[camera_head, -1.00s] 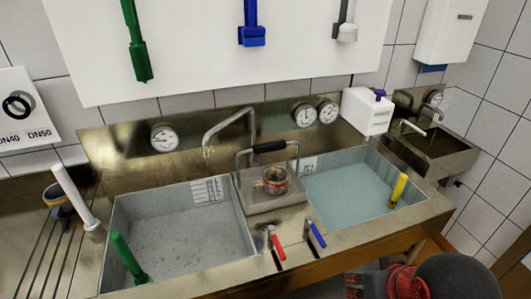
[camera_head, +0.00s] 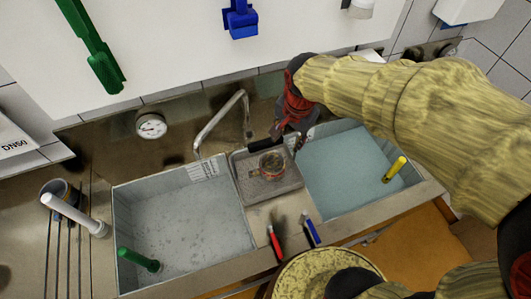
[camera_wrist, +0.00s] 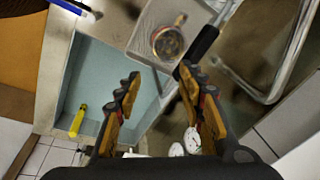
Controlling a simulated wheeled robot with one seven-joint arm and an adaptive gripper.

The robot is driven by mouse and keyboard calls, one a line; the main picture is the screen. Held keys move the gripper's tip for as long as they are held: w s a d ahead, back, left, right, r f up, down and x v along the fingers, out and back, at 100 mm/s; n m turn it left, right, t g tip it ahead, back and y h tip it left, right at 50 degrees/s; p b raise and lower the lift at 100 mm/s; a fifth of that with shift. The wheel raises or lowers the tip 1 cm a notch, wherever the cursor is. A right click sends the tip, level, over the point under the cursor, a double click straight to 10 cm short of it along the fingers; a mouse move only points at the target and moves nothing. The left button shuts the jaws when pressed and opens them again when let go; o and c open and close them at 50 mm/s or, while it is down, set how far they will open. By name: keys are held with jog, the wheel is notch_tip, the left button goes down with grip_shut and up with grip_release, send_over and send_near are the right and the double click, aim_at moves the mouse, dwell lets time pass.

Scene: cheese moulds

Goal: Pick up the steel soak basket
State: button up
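The steel soak basket (camera_head: 243,181) is a shallow grey tray with an upright handle and a black grip (camera_head: 260,145). It sits on the ledge between the two basins, with a small round reddish-rimmed item (camera_head: 272,166) inside. My gripper (camera_head: 299,143) is above the basket's back right side and hides part of the handle. In the wrist view my gripper (camera_wrist: 159,74) is open, with nothing between its fingers. The basket (camera_wrist: 142,40) is at the top there, and its black grip (camera_wrist: 205,42) lies just beyond the right fingertip.
The left basin (camera_head: 185,235) holds greyish liquid and a green-handled tool (camera_head: 138,259). The right basin (camera_head: 345,170) holds bluish liquid and a yellow tool (camera_head: 395,169). A curved faucet (camera_head: 220,118) rises close behind the basket. Red (camera_head: 275,243) and blue (camera_head: 311,229) levers are in front.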

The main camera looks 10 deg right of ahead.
aim_at(265, 140)
jog(key=w+a+m+p, duration=0.1)
jog(key=w+m+p, duration=0.1)
jog(key=p, duration=0.1)
jog(key=w+a+m+g+p, duration=0.1)
jog(key=a+m+p, duration=0.1)
jog(key=p, duration=0.2)
jog(key=w+a+m+g+p, duration=0.1)
jog(key=w+p, duration=0.1)
jog(key=p, duration=0.2)
jog(key=shift+w+a+f+m, duration=0.3)
jog(key=shift+w+f+m, duration=0.05)
jog(key=shift+m, duration=0.05)
jog(key=shift+a+f+p, duration=0.15)
jog(key=shift+f+p, duration=0.05)
jog(key=shift+p, duration=0.3)
jog(key=shift+w+a+f+m, duration=0.1)
jog(key=shift+f+m, duration=0.3)
jog(key=shift+f, duration=1.1)
jog(key=shift+w+f+p, duration=0.2)
jog(key=shift+f+p, duration=0.25)
jog(key=shift+f, duration=0.9)
jog(key=shift+w+f+p, duration=0.15)
jog(key=shift+f+p, duration=0.3)
jog(key=shift+f, duration=0.85)
grip_shut()
